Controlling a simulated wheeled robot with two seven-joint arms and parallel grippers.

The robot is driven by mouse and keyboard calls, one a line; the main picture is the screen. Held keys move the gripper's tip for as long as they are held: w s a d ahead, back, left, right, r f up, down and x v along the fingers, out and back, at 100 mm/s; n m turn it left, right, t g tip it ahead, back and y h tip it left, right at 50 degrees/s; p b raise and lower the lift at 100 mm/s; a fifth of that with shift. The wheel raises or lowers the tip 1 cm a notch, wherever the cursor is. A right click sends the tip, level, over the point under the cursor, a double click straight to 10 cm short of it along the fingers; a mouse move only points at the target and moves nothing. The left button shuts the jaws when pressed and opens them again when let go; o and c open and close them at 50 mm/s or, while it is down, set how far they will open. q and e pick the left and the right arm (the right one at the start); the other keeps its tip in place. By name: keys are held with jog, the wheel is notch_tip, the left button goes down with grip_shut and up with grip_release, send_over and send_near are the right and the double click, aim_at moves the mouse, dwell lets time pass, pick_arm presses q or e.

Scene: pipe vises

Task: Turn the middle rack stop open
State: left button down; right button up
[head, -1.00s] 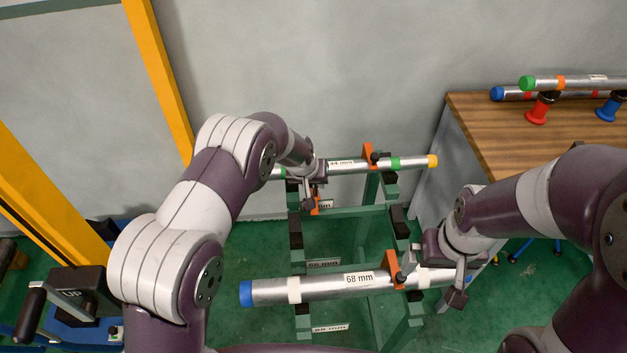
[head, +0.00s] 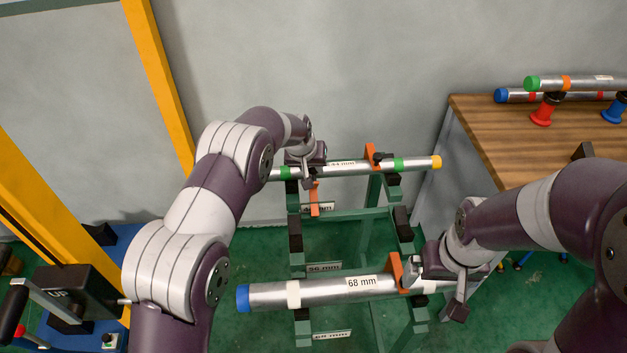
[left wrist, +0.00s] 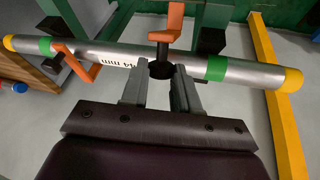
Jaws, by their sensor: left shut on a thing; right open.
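In the left wrist view, my left gripper (left wrist: 161,76) is shut on the black hub of an orange stop (left wrist: 170,25), beside the 44 mm pipe (left wrist: 120,57). The stop's orange arm points away from the pipe. In the head view, this stop (head: 314,200) hangs toward me below the left gripper (head: 308,182), which partly hides the back pipe (head: 340,169). A second orange stop (head: 371,155) stands upright at that pipe. A third stop (head: 396,271) stands at the front 68 mm pipe (head: 330,289). My right gripper (head: 435,288) is open beside it, near the pipe's right end.
The green rack (head: 378,214) carries both pipes, with an empty level marked 56 mm between them. A wooden bench (head: 510,135) with more pipes stands at the right. A yellow post (head: 160,85) and a black vise part (head: 75,290) are at the left.

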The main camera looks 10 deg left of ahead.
pick_arm(q)
jog(key=w+b, duration=0.1)
jog(key=w, duration=0.2)
jog(key=w+a+f+b, duration=0.1)
jog(key=shift+w+b, duration=0.25)
jog(key=shift+b, duration=0.1)
jog(key=shift+w, duration=0.1)
jog(key=c, duration=1)
grip_release()
jog(key=shift+o, duration=0.7)
jog(key=shift+f, duration=0.15)
